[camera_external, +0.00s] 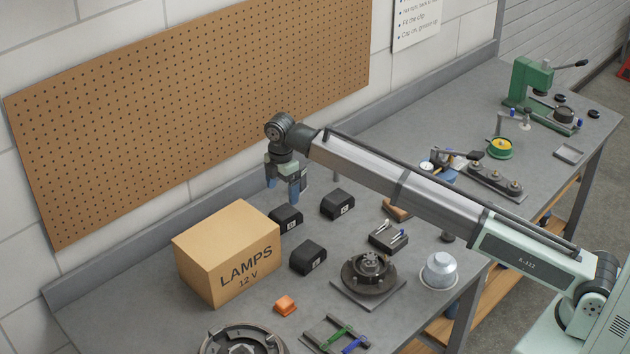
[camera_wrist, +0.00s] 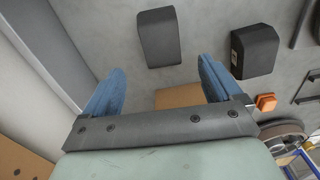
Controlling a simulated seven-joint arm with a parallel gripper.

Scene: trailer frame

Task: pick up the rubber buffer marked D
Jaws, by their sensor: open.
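Three black rubber buffers with small white labels sit on the grey bench: one behind the carton (camera_external: 286,219), one further right (camera_external: 337,204), one in front (camera_external: 308,257). The label letters are too small to read surely, so I cannot tell which is D. My gripper (camera_external: 283,188) points down above the bench, near the buffer behind the carton; its blue fingers are open and empty. In the wrist view, the open fingers (camera_wrist: 160,88) are apart from a buffer at top centre (camera_wrist: 159,37) and another to its right (camera_wrist: 254,50), which has a pale label on its side.
A LAMPS carton (camera_external: 228,255) stands left of the buffers, close to the gripper. An orange block (camera_external: 285,305), a dark hub on a plate (camera_external: 368,275) and a small tray (camera_external: 388,237) lie around them. The pegboard wall (camera_external: 190,110) rises behind.

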